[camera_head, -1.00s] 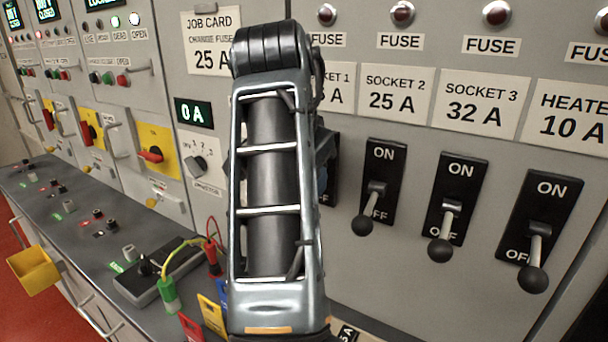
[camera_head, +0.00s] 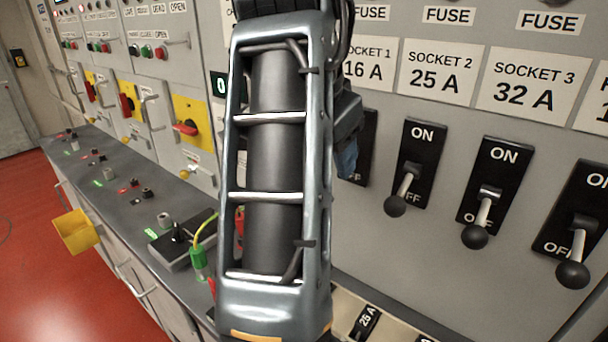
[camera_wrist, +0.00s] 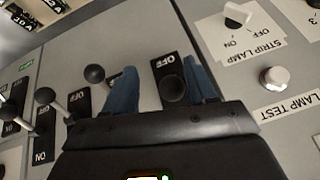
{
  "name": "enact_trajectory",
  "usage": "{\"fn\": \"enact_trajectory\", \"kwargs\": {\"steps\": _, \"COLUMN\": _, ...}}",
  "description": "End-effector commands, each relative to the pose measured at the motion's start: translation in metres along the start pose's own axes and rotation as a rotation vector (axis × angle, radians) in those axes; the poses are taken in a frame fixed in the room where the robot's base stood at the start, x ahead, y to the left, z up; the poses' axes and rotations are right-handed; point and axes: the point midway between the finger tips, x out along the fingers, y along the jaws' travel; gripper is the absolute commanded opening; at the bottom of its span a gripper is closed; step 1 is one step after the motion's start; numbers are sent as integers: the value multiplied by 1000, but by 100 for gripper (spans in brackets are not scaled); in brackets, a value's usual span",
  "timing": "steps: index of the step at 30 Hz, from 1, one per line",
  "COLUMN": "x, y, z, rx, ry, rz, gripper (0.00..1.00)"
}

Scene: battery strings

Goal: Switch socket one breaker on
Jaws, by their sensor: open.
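The socket one breaker is mostly behind my arm in the head view; the right edge of its black plate (camera_head: 368,140) shows below the "SOCKET 1, 16 A" label (camera_head: 368,64). In the wrist view, turned roughly upside down, its round black knob (camera_wrist: 173,90) appears between the two blue fingers of my gripper (camera_wrist: 160,70), with the OFF mark on its plate above. The fingers are apart, one on each side of the knob; contact cannot be told. The lever's exact angle is hidden. One blue fingertip shows in the head view, beside the plate.
The socket 2 breaker (camera_head: 422,150) and socket 3 breaker (camera_head: 497,170) stand to the right, levers down at OFF. The socket 2 knob (camera_wrist: 95,73) lies just outside one finger. A strip lamp switch (camera_wrist: 238,15) and lamp test button (camera_wrist: 273,78) lie on the other side.

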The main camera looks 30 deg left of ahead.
Motion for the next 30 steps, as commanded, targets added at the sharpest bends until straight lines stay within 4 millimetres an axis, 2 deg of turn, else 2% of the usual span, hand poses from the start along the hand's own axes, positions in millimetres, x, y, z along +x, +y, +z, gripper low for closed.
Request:
{"fn": "enact_trajectory", "kwargs": {"steps": 15, "x": -33, "y": 19, "z": 56, "rx": -1, "ry": -2, "rz": 0, "gripper": 56}}
{"fn": "enact_trajectory", "kwargs": {"steps": 21, "x": -38, "y": 24, "z": 64, "rx": 0, "ry": -1, "rz": 2, "gripper": 56}}
{"fn": "enact_trajectory", "kwargs": {"steps": 30, "x": -39, "y": 24, "z": 66, "rx": 0, "ry": -1, "rz": 3, "gripper": 56}}
